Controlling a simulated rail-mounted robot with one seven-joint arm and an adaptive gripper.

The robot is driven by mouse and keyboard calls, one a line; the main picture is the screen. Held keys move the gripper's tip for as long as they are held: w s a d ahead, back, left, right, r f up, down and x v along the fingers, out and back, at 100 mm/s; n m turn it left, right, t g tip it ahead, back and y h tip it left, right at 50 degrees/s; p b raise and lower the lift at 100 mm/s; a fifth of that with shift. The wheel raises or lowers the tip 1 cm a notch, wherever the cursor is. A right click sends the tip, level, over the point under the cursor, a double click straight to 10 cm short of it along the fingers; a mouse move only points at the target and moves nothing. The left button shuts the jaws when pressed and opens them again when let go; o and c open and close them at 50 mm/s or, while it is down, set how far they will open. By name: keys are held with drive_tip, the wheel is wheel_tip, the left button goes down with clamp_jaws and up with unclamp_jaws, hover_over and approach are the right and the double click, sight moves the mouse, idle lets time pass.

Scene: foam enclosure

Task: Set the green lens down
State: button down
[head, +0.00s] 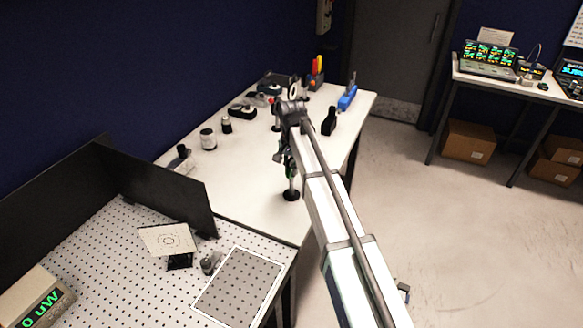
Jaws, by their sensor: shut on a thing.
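My arm reaches over the white table (250,205) in the head view. My gripper (289,165) points down above the table's right part and is shut on the green lens. Little of the lens shows: a small greenish patch by the fingers, and a post with a round black base (291,195) below them. The base appears near the table's right edge; I cannot tell whether it touches the top. The gripper and arm hide much of the lens.
Black cylinders (208,139) stand on the table's left part. A black tool (329,121), a blue tool (348,98) and a dark device (278,83) lie farther back. A perforated board (110,240) with a black screen (160,187) and an outlined mat (238,287) is in front.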

drive_tip(key=shift+f, duration=0.1)
drive_tip(key=c, duration=1.2)
unclamp_jaws()
wheel_tip(320, 180, up, 12)
drive_tip(key=b, duration=0.3)
